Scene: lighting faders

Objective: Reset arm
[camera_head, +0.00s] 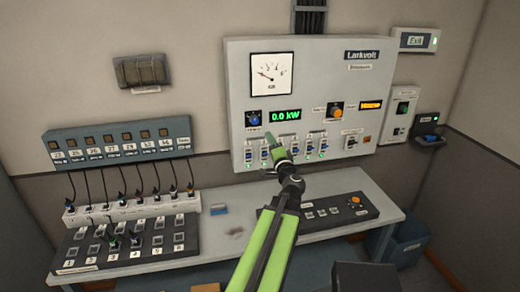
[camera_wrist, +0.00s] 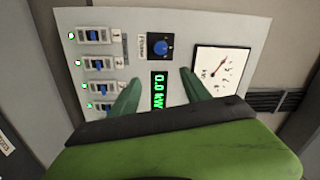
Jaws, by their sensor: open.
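My gripper (camera_head: 277,148) is raised in front of the lower left part of the grey Larkvolt panel (camera_head: 350,85). In the wrist view, my gripper's two green fingers (camera_wrist: 158,88) are spread apart with nothing between them. Beyond the fingers are the green 0.0 kW display (camera_wrist: 159,92), a blue knob (camera_wrist: 161,47) and several blue switches with green lights, such as one blue switch (camera_wrist: 97,35). I cannot tell whether the fingertips touch the panel. My arm extends up from the bottom of the head view and hides part of the desk.
A grey desk (camera_head: 225,190) runs below the panel. A black control box with an orange knob (camera_head: 356,200) stands on its right. A socket strip with several plugged cables (camera_head: 120,207) and a dark patch board (camera_head: 85,255) are at left. A blue bin (camera_head: 405,245) stands at lower right.

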